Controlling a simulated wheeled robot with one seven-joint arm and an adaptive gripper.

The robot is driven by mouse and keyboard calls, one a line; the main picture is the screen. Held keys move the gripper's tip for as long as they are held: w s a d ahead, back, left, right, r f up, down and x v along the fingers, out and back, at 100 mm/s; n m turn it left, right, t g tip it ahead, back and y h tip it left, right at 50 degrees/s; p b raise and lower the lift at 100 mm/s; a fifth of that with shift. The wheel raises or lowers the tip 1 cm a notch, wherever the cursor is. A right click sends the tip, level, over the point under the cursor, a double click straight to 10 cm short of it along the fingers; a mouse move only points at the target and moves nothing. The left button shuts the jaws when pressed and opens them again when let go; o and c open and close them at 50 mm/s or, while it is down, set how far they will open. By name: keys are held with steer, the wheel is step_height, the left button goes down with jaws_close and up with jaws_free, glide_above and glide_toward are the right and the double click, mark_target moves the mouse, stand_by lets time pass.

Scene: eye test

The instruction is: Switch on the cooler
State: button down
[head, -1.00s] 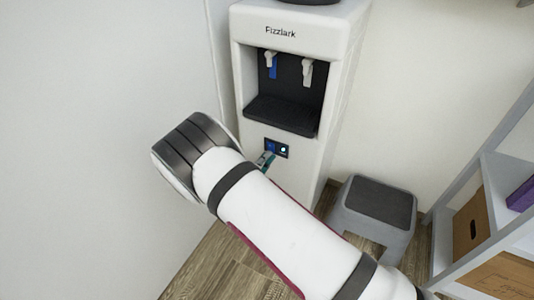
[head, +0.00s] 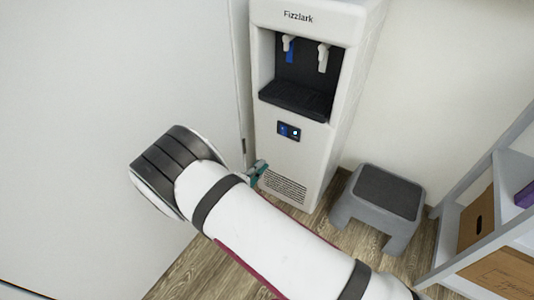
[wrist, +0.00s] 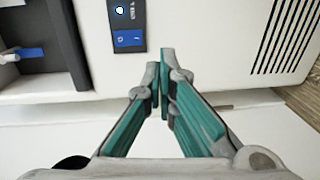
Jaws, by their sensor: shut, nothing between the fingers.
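The white water cooler (head: 349,110), labelled Fizzlark, stands upright against the wall. Its small dark panel (head: 289,131) is on the front below the drip tray and carries a blue rocker switch (wrist: 130,40) and a round light (wrist: 119,9) that glows bright. The light also shows lit in the head view (head: 295,133). My gripper (head: 260,168) has teal fingers, shut and empty, below and left of the panel. In the wrist view the fingertips (wrist: 162,62) are apart from the switch, just below it in the picture.
A grey step stool (head: 382,200) stands right of the cooler. A shelf (head: 480,215) with a cardboard box (head: 476,232) is at the far right. A white wall or panel fills the left. Vent slots (head: 284,187) are low on the cooler front.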

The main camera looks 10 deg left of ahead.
steer(key=shift+s+a+f, duration=0.15)
steer(key=shift+s+a, duration=0.1)
steer(key=shift+s, duration=0.6)
